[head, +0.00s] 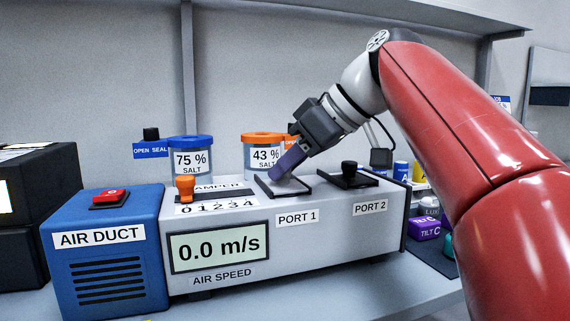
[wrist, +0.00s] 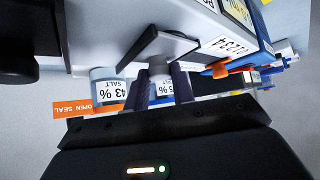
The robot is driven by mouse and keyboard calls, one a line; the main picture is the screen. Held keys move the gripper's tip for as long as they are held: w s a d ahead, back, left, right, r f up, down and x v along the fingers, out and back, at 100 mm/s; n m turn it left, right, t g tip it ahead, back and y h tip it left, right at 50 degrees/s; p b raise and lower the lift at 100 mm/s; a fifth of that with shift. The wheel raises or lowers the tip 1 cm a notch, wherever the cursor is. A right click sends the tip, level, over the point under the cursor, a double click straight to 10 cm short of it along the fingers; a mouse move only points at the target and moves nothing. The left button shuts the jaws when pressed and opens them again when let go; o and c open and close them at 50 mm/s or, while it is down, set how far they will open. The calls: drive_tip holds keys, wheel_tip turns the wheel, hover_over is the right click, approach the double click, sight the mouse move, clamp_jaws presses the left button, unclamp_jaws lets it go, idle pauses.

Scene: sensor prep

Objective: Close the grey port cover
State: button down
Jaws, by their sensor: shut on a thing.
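My gripper (head: 282,172) reaches down to the port marked PORT 1 on top of the grey air duct box (head: 330,225). Its dark purple fingers are shut on the light grey knob of the grey port cover, which shows between the fingertips in the wrist view (wrist: 158,68). A dark-edged plate (head: 266,186) lies around the fingertips at PORT 1. The fingers hide the knob in the head view, and I cannot tell whether the opening is fully covered. PORT 2 beside it has a black knob (head: 349,168) on a dark plate.
An orange damper knob (head: 185,186) stands by the 0 to 4 scale on the left. Blue-lidded (head: 191,160) and orange-lidded (head: 259,150) salt jars stand close behind the box. A red switch (head: 109,197) is on the blue end. Bottles and small containers (head: 424,229) stand at the right.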

drive_tip(key=c, duration=1.2)
unclamp_jaws()
drive_tip(key=shift+s, duration=0.2)
drive_tip(key=p+v, duration=0.2)
drive_tip(key=v, duration=0.5)
drive_tip(key=shift+s+d+r, duration=0.15)
drive_tip(key=shift+d+r, duration=0.1)
drive_tip(key=shift+d, duration=0.05)
